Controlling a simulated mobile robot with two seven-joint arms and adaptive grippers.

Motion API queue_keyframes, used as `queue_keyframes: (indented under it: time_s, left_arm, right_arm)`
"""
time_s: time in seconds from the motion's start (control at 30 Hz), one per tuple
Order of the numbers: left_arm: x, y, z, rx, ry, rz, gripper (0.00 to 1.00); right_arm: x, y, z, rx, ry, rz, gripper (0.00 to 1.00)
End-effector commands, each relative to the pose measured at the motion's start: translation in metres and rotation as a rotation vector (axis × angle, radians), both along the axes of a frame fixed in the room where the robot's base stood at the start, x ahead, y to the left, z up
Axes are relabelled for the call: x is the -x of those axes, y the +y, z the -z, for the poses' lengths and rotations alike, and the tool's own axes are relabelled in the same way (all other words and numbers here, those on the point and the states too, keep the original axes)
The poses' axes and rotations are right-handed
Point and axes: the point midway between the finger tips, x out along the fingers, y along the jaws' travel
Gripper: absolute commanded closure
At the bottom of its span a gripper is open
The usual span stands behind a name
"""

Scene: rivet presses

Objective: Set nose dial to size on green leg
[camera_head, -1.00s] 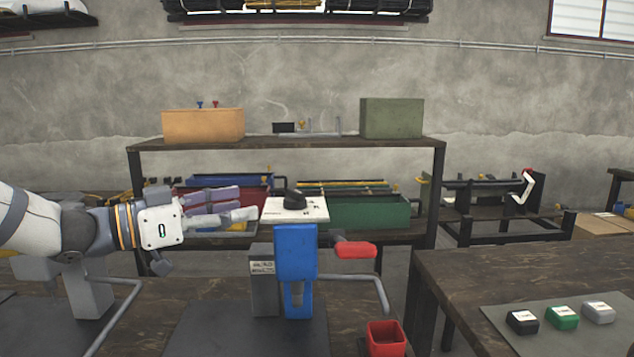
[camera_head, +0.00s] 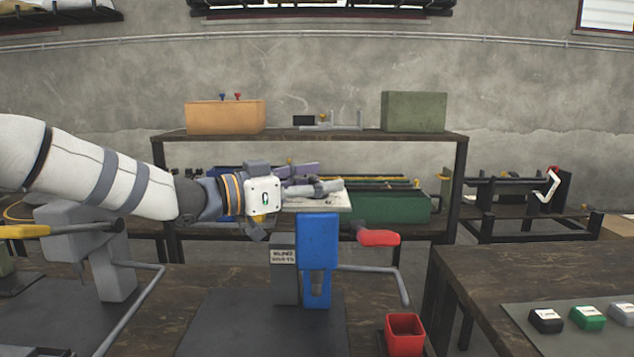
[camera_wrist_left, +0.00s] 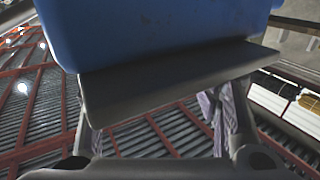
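A blue rivet press (camera_head: 317,243) stands upright in the middle of the head view, with a white marked plate (camera_head: 335,203) on top. My left gripper (camera_head: 325,187) reaches in from the left over this plate. The dark knob on the plate is mostly hidden by its fingers, and I cannot tell whether they touch it. In the left wrist view the fingers (camera_wrist_left: 160,115) stand wide apart, with their tips hidden behind the press's dark plate (camera_wrist_left: 165,80) and blue body (camera_wrist_left: 160,28). A green block (camera_head: 586,318) with a white label lies on the right table. My right gripper is out of view.
A red-tipped handle (camera_head: 379,238) juts right from the press, above a red bin (camera_head: 405,334). A black block (camera_head: 545,321) and grey block (camera_head: 622,314) flank the green one. Another press with a yellow handle (camera_head: 24,231) stands left. A shelf (camera_head: 300,139) is behind.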

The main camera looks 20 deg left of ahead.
Motion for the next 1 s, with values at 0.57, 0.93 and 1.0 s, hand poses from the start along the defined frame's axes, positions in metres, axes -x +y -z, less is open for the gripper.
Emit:
queue_keyframes:
  time_s: [0.57,0.93,1.0]
  left_arm:
    - [0.002,0.000,-0.002,-0.001,-0.001,-0.060,0.89]
    - [0.002,-0.002,0.001,-0.008,0.003,-0.345,0.89]
    - [0.002,-0.003,0.002,-0.010,0.004,-0.408,0.89]
  right_arm:
    - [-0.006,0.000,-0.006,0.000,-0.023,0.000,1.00]
    - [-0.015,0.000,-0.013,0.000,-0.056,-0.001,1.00]
    - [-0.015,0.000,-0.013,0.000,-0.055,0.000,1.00]
